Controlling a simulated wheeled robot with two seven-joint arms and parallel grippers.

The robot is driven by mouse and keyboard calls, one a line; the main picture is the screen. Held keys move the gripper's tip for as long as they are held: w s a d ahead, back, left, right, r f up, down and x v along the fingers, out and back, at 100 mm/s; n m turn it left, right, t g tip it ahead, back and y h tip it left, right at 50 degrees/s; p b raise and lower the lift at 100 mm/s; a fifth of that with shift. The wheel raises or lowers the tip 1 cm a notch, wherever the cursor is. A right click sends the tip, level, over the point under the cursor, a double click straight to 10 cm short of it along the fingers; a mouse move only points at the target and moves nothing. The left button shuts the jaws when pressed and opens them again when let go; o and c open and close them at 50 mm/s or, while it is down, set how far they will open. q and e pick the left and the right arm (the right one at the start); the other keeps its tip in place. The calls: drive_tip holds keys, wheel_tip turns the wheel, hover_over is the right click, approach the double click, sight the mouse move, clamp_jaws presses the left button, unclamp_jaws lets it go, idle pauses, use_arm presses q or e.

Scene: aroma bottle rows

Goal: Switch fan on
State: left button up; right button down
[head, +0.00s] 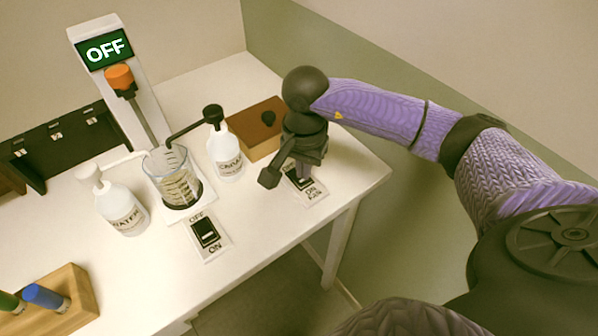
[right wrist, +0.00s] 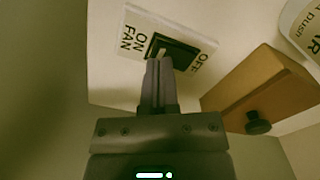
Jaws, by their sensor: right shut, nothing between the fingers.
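The fan switch (head: 312,193) is a white plate with a black rocker near the table's right front edge. In the right wrist view the fan switch (right wrist: 203,30) shows "ON FAN" at the left end and "OFF" at the right end. My right gripper (head: 303,170) is shut and empty, pointing down over this switch. In the right wrist view its fingertips (right wrist: 158,66) overlap the black rocker (right wrist: 178,50) near its ON end. I cannot tell whether they touch it, or which way the rocker is tilted. My left gripper is not in view.
A second OFF/ON switch (head: 208,236) lies left of the fan switch. A brown wooden block (head: 256,122) and a dark-topped pump bottle (head: 225,155) stand close by. A glass beaker (head: 174,180) sits under a stirrer whose display (head: 105,50) reads OFF. A white pump bottle (head: 122,208) stands left.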

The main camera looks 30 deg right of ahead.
drive_tip(key=shift+f+b, duration=0.45)
drive_tip(key=shift+f, duration=0.1)
drive_tip(key=shift+r, duration=0.1)
wheel_tip(320, 180, up, 7)
drive_tip(key=p, duration=0.5)
idle(0.4)
